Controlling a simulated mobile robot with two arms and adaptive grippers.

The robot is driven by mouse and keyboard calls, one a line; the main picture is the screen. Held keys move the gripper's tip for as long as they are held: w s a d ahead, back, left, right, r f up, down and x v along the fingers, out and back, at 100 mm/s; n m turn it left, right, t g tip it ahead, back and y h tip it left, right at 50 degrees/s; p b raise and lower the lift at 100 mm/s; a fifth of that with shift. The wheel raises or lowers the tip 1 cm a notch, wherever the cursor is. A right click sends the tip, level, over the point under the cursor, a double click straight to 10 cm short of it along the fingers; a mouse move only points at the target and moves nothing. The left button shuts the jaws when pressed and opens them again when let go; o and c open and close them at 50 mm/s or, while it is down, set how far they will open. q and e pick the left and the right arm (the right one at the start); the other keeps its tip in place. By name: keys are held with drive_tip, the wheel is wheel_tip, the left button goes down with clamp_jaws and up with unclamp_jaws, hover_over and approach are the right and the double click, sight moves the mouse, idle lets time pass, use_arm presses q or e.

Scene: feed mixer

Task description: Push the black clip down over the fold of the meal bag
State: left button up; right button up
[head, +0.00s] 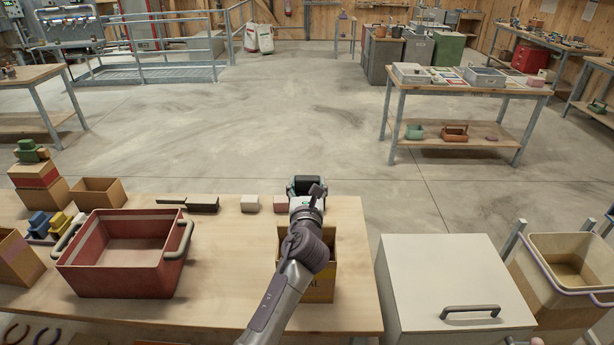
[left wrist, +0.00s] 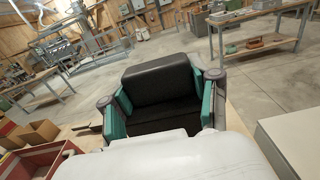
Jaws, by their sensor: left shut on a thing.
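My left gripper (head: 306,187) is beyond the bag, towards the table's far edge. In the left wrist view the gripper (left wrist: 162,104) is shut on the black clip (left wrist: 158,80), a dark block held between the teal finger pads. The clip looks apart from the bag. My right gripper is not in view.
A red bin (head: 85,267) with grey handles stands on the table (head: 225,290) left of the bag. Dark bars (head: 203,204) and small pale blocks (head: 250,203) lie along the far edge. A white cabinet (head: 450,275) stands to the right.

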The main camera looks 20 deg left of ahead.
use_arm(q)
drive_tip(key=shift+a, duration=0.1)
drive_tip(key=shift+r, duration=0.1)
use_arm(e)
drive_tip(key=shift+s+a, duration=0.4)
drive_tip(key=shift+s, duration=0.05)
